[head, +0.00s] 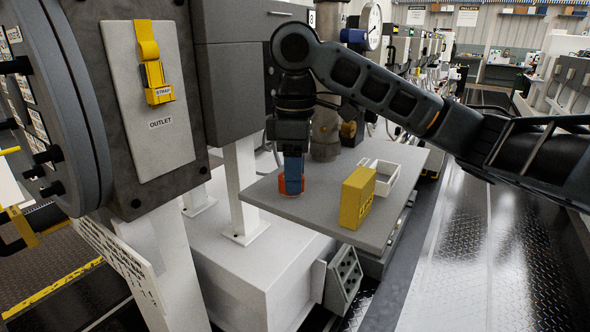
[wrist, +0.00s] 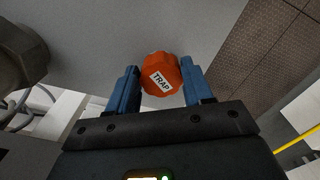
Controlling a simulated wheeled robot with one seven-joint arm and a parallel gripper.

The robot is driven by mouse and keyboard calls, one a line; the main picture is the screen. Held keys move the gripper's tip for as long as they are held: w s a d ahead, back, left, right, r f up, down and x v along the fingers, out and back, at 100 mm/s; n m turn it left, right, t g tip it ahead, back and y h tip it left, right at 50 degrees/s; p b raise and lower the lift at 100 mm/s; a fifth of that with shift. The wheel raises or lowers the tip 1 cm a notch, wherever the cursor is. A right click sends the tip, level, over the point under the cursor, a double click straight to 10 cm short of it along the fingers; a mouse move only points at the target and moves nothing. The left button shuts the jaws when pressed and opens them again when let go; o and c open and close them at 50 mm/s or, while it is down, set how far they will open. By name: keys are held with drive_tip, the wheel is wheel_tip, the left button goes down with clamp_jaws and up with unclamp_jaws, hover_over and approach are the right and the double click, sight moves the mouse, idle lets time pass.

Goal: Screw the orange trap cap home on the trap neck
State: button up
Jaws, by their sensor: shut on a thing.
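The orange trap cap (wrist: 162,75), labelled TRAP, is between the two blue fingers of my gripper (wrist: 160,88) in the wrist view. My gripper is shut on it. In the head view my gripper (head: 291,180) points straight down at the grey shelf top, and the orange cap (head: 292,191) shows low around the fingertips, at or just above the surface. I cannot tell whether it touches the shelf. I cannot make out the trap neck for certain. A dark grey round fitting (wrist: 20,55) shows at the left of the wrist view.
The grey shelf (head: 270,205) also carries a yellow block (head: 357,198) and a white divided tray (head: 386,176), right of my gripper. A vertical pipe (head: 325,135) stands behind it. A grey panel marked OUTLET (head: 152,100) with a yellow strap is at left.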

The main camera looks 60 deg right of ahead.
drive_tip(key=shift+m, duration=0.4)
drive_tip(key=shift+c, duration=1.1)
drive_tip(key=o, duration=1.4)
wheel_tip(320, 180, up, 8)
drive_tip(key=shift+f+p, duration=0.1)
drive_tip(key=shift+p, duration=0.25)
